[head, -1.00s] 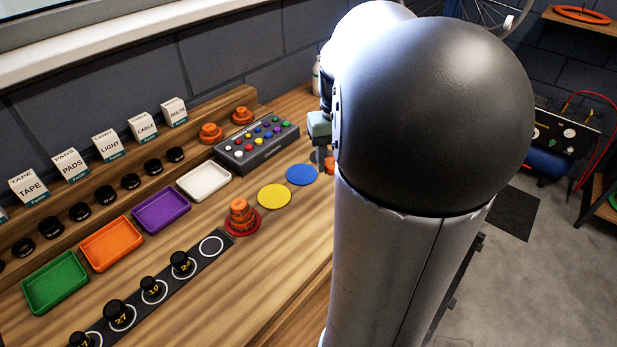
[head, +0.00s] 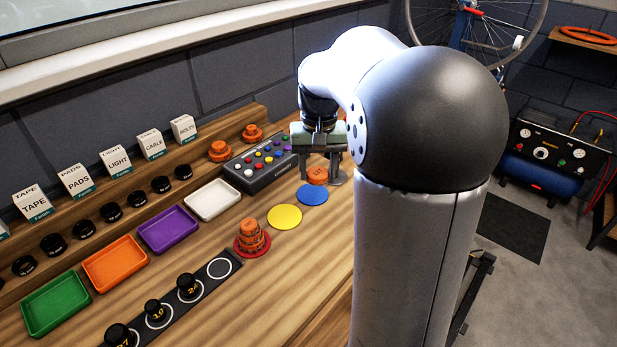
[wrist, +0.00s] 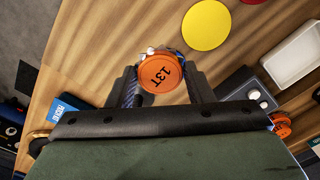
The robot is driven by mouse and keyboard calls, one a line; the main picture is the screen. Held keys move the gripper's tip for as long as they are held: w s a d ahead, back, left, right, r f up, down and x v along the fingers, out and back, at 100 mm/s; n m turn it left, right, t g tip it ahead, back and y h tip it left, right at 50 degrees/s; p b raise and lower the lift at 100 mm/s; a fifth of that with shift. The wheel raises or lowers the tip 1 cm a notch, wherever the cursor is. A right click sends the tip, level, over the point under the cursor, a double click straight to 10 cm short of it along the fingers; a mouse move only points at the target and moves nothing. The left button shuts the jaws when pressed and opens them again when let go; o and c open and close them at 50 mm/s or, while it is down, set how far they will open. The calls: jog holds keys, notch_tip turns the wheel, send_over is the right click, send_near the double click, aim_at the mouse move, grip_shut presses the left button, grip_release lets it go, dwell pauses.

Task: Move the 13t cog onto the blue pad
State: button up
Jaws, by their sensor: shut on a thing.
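The 13t cog (head: 318,175) is a small orange disc, marked "13T" on its top in the wrist view (wrist: 163,80). My gripper (head: 321,181) is shut on it, one finger on each side; the fingers also show in the wrist view (wrist: 163,88). The blue pad (head: 313,196) is a flat round disc on the bench. In the head view the cog overlaps the pad's far edge; I cannot tell whether it touches the pad. In the wrist view the pad is mostly or wholly hidden behind the cog and fingers.
The yellow pad (head: 285,217) lies beside the blue one, then a red pad (head: 238,252) with stacked orange cogs (head: 252,236). A button box (head: 262,165) stands close left of my gripper.

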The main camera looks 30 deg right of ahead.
send_over(312, 194)
notch_tip(312, 194, down, 6)
jog(key=shift+s+f, duration=0.1)
jog(key=shift+d+f, duration=0.1)
jog(key=shift+f, duration=1.45)
jog(key=shift+f, duration=0.15)
jog(key=o, duration=1)
